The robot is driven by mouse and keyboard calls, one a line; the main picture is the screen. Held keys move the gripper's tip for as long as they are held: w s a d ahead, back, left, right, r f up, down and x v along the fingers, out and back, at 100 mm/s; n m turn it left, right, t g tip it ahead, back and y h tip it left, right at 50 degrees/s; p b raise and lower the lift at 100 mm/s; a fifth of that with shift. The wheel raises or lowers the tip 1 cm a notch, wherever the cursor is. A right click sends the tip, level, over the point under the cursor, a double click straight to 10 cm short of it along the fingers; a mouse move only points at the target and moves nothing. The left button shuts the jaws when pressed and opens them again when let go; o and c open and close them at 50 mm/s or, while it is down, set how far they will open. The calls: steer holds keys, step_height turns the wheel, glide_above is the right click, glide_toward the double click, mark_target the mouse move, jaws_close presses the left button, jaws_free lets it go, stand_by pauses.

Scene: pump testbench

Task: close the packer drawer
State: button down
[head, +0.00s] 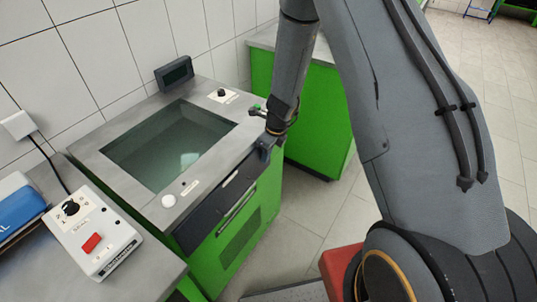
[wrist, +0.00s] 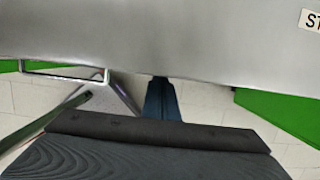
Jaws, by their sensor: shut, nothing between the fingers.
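The packer in the head view is a green cabinet with a steel top (head: 103,134) and a dark glass window (head: 165,145). Its dark drawer front (head: 207,207) runs along the front edge under the steel top. Any gap behind this front is too small to tell. My gripper (head: 265,150) is shut and empty at the right end of the drawer front, close to the packer's front right corner. I cannot tell whether it touches. In the wrist view, the dark shut fingers (wrist: 160,98) point toward a grey steel surface (wrist: 150,40).
A grey control box with a red button (head: 92,243) and a blue item (head: 20,208) sit on the left bench. A small display (head: 174,73) stands behind the packer top. Another green cabinet (head: 320,130) stands to the right. Open tiled floor (head: 505,120) lies at the far right.

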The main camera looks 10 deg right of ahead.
steer(key=shift+w+a+r, duration=0.15)
steer(key=shift+w+a, duration=0.1)
steer(key=shift+w, duration=0.05)
steer(key=s+d+r+b, duration=0.1)
steer(key=s+d+r, duration=0.4)
steer(key=r, duration=0.4)
steer(key=shift+r, duration=0.25)
steer(key=s+d+r+n+h+b, duration=0.1)
steer(key=s+r+n, duration=0.5)
steer(key=s+n, duration=0.3)
steer(key=s+d+r+n+h, duration=0.1)
steer(key=s+r+n, duration=0.5)
steer(key=n, duration=1.2)
steer(key=s, duration=0.3)
steer(key=shift+g+b, duration=0.3)
steer(key=shift+b, duration=0.1)
steer(key=shift+s, duration=0.1)
